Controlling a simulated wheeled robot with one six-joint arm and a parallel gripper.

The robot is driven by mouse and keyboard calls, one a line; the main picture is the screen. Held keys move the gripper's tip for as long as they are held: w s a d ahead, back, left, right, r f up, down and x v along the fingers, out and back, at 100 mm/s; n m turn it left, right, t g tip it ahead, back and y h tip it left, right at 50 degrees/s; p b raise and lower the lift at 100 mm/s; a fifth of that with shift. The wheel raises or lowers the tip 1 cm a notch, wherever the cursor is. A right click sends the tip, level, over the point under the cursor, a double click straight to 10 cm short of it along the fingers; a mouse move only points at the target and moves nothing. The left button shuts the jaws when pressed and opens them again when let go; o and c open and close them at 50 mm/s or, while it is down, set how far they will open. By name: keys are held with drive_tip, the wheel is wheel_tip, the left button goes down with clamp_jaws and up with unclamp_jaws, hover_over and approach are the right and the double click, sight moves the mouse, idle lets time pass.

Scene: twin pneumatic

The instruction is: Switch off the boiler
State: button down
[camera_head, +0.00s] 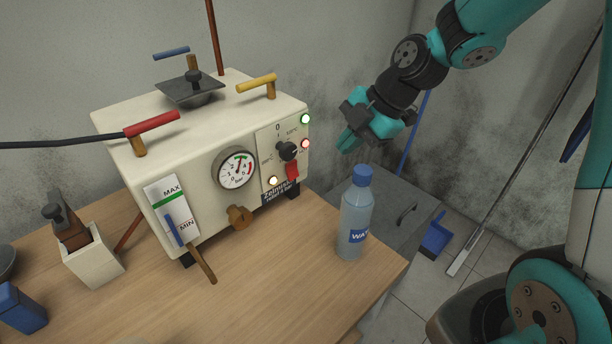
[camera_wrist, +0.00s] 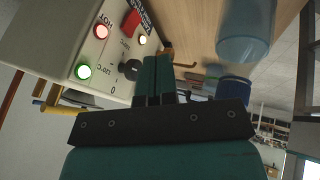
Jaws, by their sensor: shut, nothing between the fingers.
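The boiler (camera_head: 205,190) is a cream box on the wooden table, with a pressure gauge, a MIN/MAX level window and a control panel. The panel has a black rotary knob (camera_head: 288,151), a red switch (camera_head: 292,171) and three lit lamps, green, red and whitish. In the wrist view the knob (camera_wrist: 130,69) and red switch (camera_wrist: 131,23) lie beyond my fingers, left of them. My gripper (camera_head: 346,142) is shut and empty, to the right of the panel and apart from it in the head view. Its fingers also show in the wrist view (camera_wrist: 158,62).
A water bottle (camera_head: 355,215) with a blue cap stands at the table's right, below my gripper. Red (camera_head: 152,124), yellow (camera_head: 257,83) and blue handles stick up from the boiler. A white container (camera_head: 92,257) stands at the left. The table's front middle is clear.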

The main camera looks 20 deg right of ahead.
sight(293, 170)
drive_tip(key=shift+f, duration=0.1)
drive_tip(key=w+r+p+x, duration=0.1)
drive_tip(key=w+p+x, duration=0.1)
drive_tip(key=x, duration=1)
drive_tip(key=shift+w+a+f, duration=0.25)
drive_tip(key=shift+w, duration=0.2)
